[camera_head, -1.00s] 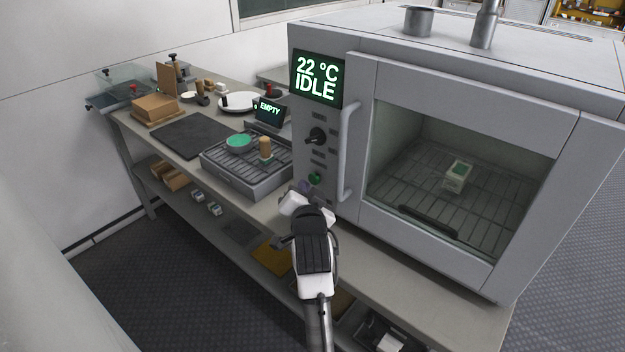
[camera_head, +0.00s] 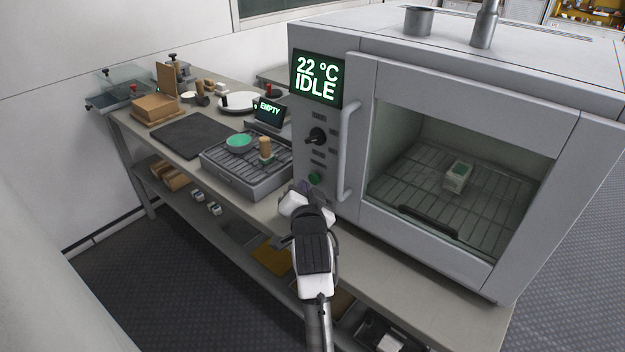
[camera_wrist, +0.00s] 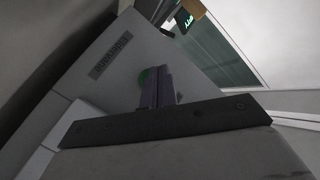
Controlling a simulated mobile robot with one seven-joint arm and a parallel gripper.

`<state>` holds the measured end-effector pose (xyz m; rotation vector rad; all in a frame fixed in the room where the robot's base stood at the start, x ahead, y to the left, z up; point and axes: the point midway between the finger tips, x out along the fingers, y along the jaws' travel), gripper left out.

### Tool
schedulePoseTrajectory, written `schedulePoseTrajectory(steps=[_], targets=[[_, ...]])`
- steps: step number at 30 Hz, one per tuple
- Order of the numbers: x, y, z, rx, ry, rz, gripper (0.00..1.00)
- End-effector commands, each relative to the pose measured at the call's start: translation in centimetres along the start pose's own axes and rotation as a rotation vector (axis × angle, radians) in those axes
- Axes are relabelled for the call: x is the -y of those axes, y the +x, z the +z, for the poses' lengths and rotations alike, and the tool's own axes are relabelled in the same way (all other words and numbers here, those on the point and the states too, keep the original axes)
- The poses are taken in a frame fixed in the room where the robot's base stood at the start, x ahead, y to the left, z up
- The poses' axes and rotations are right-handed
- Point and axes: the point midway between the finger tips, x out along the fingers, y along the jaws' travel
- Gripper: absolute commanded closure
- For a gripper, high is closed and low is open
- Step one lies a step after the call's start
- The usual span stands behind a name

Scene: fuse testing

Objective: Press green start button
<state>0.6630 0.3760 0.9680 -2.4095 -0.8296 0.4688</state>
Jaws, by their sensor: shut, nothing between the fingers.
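The green start button (camera_head: 314,178) is on the oven's front panel, below the black dial, in the head view. It also shows in the wrist view (camera_wrist: 144,78), partly hidden behind my fingers. My gripper (camera_head: 306,187) is shut and empty, with its fingertips close to the panel just below and left of the button. In the wrist view my gripper's closed fingers (camera_wrist: 156,84) overlap the button's right side. I cannot tell whether they touch it. The oven display (camera_head: 318,78) reads 22 °C IDLE.
The oven (camera_head: 460,80) has a vertical door handle (camera_head: 347,150) just right of the button. A small box (camera_head: 458,176) sits on the rack behind the window. A wire-topped tray (camera_head: 240,180) with a green dish and peg stands to the left. A small screen (camera_head: 269,111) reads EMPTY.

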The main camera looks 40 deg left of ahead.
Motion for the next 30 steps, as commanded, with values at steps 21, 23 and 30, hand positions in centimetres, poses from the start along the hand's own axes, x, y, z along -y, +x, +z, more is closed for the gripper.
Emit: schedulePoseTrajectory(steps=[21, 23, 30], targets=[[-0.29, 0.44, -0.38, 0.0, 0.001, 0.0, 1.0], [-0.37, 0.55, -0.45, 0.0, 0.001, 0.0, 1.0], [-0.42, 0.6, -0.43, 0.0, 0.0, 0.0, 1.0]])
